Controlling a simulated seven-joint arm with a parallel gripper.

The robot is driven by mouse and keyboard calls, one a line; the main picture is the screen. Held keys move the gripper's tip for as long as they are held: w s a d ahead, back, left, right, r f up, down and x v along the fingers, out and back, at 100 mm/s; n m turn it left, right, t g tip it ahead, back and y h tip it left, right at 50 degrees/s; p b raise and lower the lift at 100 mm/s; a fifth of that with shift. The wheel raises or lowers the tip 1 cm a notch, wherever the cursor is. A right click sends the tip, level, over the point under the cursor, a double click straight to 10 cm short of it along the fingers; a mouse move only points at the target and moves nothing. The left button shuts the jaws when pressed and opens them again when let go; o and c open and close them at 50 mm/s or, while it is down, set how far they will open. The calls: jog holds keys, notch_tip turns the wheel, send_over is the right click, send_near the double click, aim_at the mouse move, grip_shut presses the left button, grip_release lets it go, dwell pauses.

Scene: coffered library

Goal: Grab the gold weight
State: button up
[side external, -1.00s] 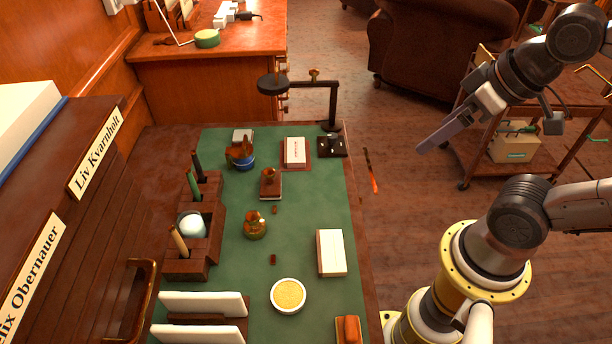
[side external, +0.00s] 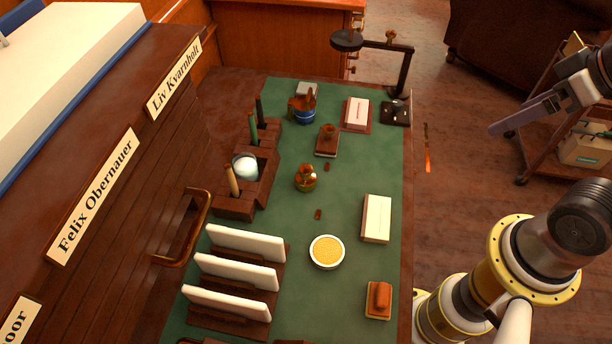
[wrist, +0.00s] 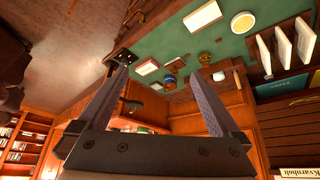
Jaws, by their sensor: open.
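A small rounded gold-amber piece (side external: 306,178) stands on the green desk top, right of the dark wooden pen holder. It is the most likely gold weight, though its exact form is too small to be sure. My gripper (side external: 508,125) is off the right side of the desk, raised and well apart from this piece. In the wrist view my gripper (wrist: 162,88) has its two grey fingers spread with nothing between them. The gold-amber piece also shows in the wrist view (wrist: 205,58), beyond the fingers.
A dark pen holder (side external: 233,207) and an upright file rack with white cards (side external: 235,275) line the left. A black lamp-like stand (side external: 404,75) rises at the back right. A yellow-filled dish (side external: 327,251) and a pale box (side external: 377,218) sit nearer.

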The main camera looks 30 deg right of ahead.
jog(key=shift+c, duration=0.3)
jog(key=c, duration=0.3)
jog(key=shift+c, duration=0.2)
